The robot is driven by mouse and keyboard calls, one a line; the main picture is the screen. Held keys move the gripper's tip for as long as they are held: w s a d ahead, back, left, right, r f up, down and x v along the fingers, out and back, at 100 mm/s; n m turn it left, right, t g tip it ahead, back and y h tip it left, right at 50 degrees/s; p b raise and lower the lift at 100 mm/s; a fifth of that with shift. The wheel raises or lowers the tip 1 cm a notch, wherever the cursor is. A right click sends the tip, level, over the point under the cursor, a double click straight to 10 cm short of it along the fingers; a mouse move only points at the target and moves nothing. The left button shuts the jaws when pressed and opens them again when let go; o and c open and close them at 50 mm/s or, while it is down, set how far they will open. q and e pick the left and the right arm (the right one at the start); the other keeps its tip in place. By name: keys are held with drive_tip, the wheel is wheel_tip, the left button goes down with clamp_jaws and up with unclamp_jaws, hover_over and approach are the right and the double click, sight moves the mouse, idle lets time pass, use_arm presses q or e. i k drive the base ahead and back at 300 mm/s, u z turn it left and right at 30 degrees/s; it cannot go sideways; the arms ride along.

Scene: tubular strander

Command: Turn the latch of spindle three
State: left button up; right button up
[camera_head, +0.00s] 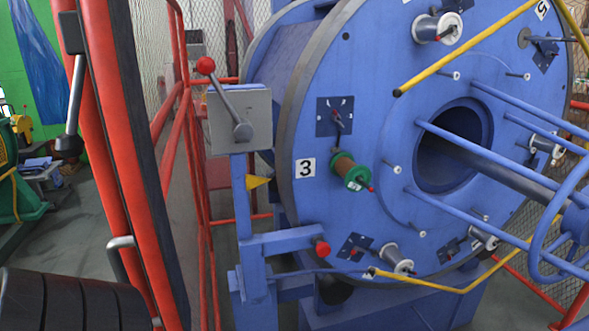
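The blue strander disc (385,60) faces me, with a white label "3" (305,168) at its left rim. To the right of the label a spindle carries a green-flanged spool (352,173) with brown winding; a small red tip shows at the spindle's outer end. Above it is a dark blue plate (326,128) with white marks and a small latch (337,120) with some red on it. The latch is too small to tell its exact setting.
A grey box (256,132) with a red-knobbed lever (218,86) stands left of the disc. A red frame (118,150) is in the left foreground. Blue bars (495,160) and yellow rods (462,50) stick out at right. Other spools (396,258) sit around the disc.

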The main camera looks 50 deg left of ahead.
sight(371, 190)
drive_tip(key=u, duration=0.7)
drive_tip(key=i, duration=0.3)
drive_tip(key=u, duration=0.5)
